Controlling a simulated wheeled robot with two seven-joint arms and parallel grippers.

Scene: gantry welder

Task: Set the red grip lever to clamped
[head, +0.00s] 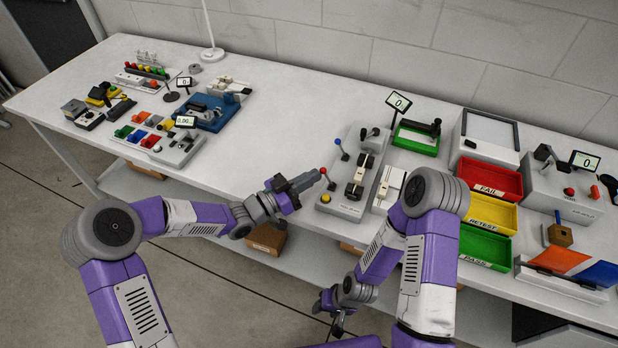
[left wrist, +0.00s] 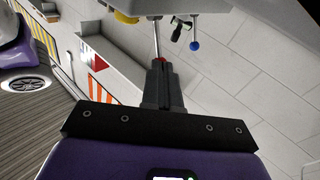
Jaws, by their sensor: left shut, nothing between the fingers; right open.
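The red grip lever shows its red knob (head: 323,171) at the front left of a grey tester (head: 338,207). In the left wrist view its red knob (left wrist: 162,60) is at my fingertips, with its metal rod running to the fixture body. My left gripper (head: 316,177) is shut and empty, its tips right beside the knob; it also shows in the left wrist view (left wrist: 160,72). I cannot tell whether they touch. My right gripper (head: 333,315) is open and low in front of the bench, away from the lever.
A blue-knobbed lever (head: 338,144) stands just behind the red one. Red (head: 506,194), yellow (head: 508,220) and green (head: 503,250) bins are to the right. The bench (head: 262,130) left of the tester is clear.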

